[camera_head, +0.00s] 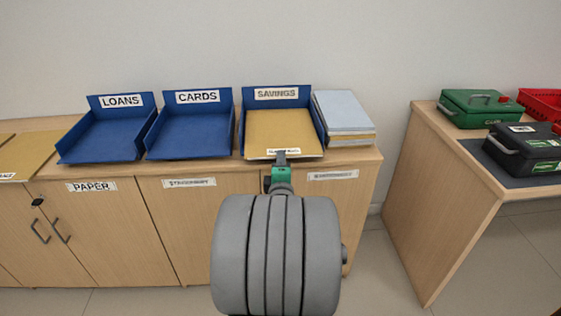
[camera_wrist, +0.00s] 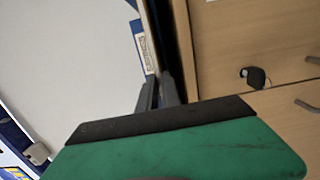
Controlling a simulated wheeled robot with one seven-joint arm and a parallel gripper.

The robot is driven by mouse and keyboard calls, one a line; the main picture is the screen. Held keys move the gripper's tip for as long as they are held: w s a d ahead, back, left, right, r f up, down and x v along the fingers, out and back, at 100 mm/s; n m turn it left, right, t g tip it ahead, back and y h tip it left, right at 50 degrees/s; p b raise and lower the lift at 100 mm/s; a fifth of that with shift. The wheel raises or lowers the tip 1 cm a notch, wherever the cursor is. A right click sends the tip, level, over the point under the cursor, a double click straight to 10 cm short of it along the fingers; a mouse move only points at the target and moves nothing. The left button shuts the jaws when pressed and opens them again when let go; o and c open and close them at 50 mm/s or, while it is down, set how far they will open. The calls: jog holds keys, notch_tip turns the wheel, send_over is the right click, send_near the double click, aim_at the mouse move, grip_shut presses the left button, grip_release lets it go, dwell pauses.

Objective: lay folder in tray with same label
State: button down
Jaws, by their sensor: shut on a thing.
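The tan folder (camera_head: 282,128) is within the blue tray labelled SAVINGS (camera_head: 305,96), between its side walls. A small white label shows at the folder's front edge; its print is too small to read surely. My gripper (camera_head: 281,156) is shut on that front edge, at the front of the tray. I cannot tell whether the folder rests fully on the tray floor. In the wrist view my gripper's fingers (camera_wrist: 160,92) are close together, and the folder is hard to make out there. The blue LOANS tray (camera_head: 112,134) and CARDS tray (camera_head: 190,132) stand to the left, empty.
A stack of folders (camera_head: 343,112) stands right beside the SAVINGS tray. Another tan folder (camera_head: 22,155) lies at the far left of the wooden cabinet top (camera_head: 362,156). A separate desk at right holds a green box (camera_head: 480,107), a black box (camera_head: 527,146) and a red basket (camera_head: 541,101).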

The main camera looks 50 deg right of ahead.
jog(key=c, duration=1.5)
grip_release()
jog(key=shift+s+a, duration=0.1)
jog(key=v, duration=0.8)
jog(key=w+a+r+m+y+p, duration=0.1)
jog(key=w+a+r+y+p, duration=0.3)
jog(key=w+a+y+p, duration=0.25)
jog(key=w+a+r+m+y+p, duration=0.1)
jog(key=w+a+r+y+p, duration=0.25)
jog(key=w+a+p, duration=0.4)
jog(key=s+a+r+m+g+y+p, duration=0.1)
jog(key=s+a+r+g+p, duration=0.1)
jog(key=a, duration=0.5)
jog(key=s+a+r+m+g+y+p, duration=0.2)
jog(key=s+a+r+g+p, duration=0.1)
jog(key=s+a+r+p, duration=0.2)
jog(key=s+a+r+m+g+y+p, duration=0.1)
jog(key=s+a+r+m+g+p, duration=0.1)
jog(key=a, duration=0.8)
jog(key=shift+s+r+g+y+p, duration=0.2)
jog(key=shift+s+r+p, duration=0.15)
jog(key=shift+s, duration=0.3)
jog(key=shift+s+r+g+y+p, duration=0.1)
jog(key=shift+s+r+g+p, duration=0.1)
jog(key=shift+s+r+p, duration=0.35)
